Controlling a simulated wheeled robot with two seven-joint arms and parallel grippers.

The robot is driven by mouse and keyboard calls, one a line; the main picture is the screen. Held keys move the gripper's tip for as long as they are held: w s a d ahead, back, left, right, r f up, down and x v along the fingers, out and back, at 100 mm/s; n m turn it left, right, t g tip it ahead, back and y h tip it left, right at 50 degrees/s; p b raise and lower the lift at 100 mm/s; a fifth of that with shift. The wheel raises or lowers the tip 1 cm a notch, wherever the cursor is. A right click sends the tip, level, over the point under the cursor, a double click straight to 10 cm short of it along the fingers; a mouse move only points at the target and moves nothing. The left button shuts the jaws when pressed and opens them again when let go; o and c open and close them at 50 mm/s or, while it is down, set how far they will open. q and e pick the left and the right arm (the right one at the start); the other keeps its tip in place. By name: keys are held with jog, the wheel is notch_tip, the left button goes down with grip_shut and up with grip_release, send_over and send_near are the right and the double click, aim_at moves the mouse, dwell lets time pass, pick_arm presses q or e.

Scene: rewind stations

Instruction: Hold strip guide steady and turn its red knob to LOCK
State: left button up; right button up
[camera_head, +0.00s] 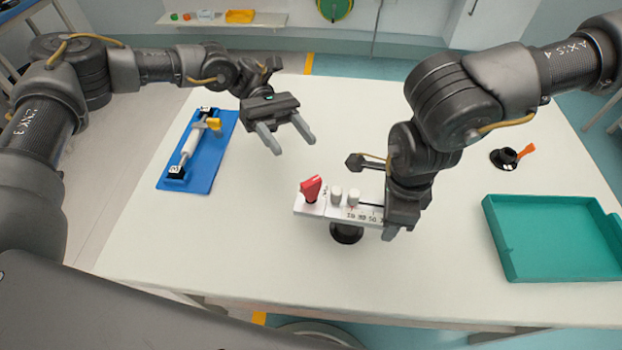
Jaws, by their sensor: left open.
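The strip guide (327,207) is a pale bar with two white rollers and a printed scale, standing on a dark round foot (346,233) at the middle of the table. Its red knob (311,188) sits at the left end; I cannot read a LOCK mark. My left gripper (295,146) is open and empty, above and behind the knob, apart from it. My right gripper (391,233) is at the right end of the guide and covers that end. Whether its fingers are closed on the bar is hidden.
A blue tray (219,150) with a roller device lies at the left. A teal tray (510,240) is at the right, with a small black item (504,158) and an orange-handled piece (525,151) behind it.

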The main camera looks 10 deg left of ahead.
aim_at(308, 180)
pick_arm(q)
jog(key=s+d, duration=0.2)
jog(key=s+d+f+m, duration=0.1)
jog(key=s+d, duration=0.1)
jog(key=s, duration=0.1)
jog(key=s+d+f+m+h, duration=0.1)
jog(key=s+d, duration=0.1)
jog(key=shift+s, duration=0.4)
dwell(0.3)
jog(key=shift+c, duration=0.5)
jog(key=c, duration=0.9)
